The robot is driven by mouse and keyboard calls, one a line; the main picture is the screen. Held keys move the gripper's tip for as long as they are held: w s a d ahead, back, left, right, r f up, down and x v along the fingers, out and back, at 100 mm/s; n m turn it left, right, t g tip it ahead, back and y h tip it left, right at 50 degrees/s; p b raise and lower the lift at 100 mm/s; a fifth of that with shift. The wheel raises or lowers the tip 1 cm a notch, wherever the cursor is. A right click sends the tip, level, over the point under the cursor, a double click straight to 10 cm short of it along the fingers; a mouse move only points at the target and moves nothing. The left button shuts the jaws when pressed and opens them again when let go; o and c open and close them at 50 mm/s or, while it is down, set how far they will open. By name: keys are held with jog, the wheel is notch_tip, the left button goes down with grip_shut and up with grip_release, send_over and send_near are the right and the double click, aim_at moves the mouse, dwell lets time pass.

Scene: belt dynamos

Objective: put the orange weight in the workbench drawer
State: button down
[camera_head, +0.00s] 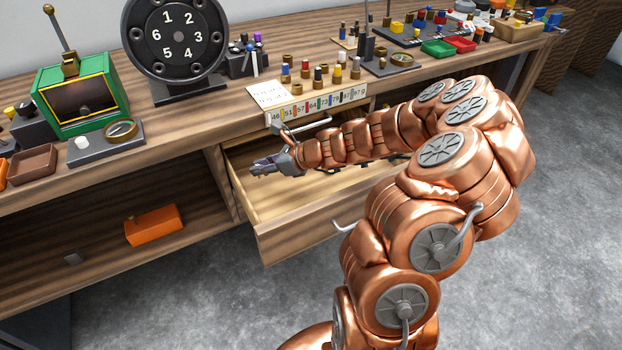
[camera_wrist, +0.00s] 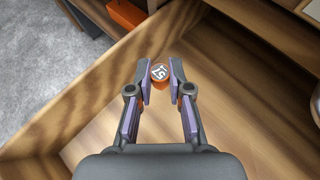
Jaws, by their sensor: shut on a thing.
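The orange weight (camera_wrist: 160,74) is a small cylinder with a dark top bearing a white mark, seen in the wrist view between the fingertips. My gripper (camera_wrist: 160,84) is shut on it. In the head view, my gripper (camera_head: 264,167) is over the open workbench drawer (camera_head: 275,240), near its left side. The weight is too small to make out there. The drawer is pulled out, and its wooden floor shows below the gripper in the wrist view. How high the weight is above that floor I cannot tell. My arm hides the drawer's right part.
The workbench top (camera_head: 215,95) above carries a numbered dial (camera_head: 176,40), a green box (camera_head: 75,92), a strip of coloured numbered labels (camera_head: 318,106) and several small pegs. An orange box (camera_head: 153,226) lies on the lower shelf, left of the drawer. Grey floor lies open in front.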

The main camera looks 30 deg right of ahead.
jog(key=shift+w+a+f, duration=0.1)
jog(key=shift+a+f, duration=0.15)
jog(key=shift+f, duration=0.45)
send_over(317, 171)
jog(key=shift+f, duration=1.75)
jog(key=shift+f, duration=0.1)
jog(key=c, duration=1.1)
grip_release()
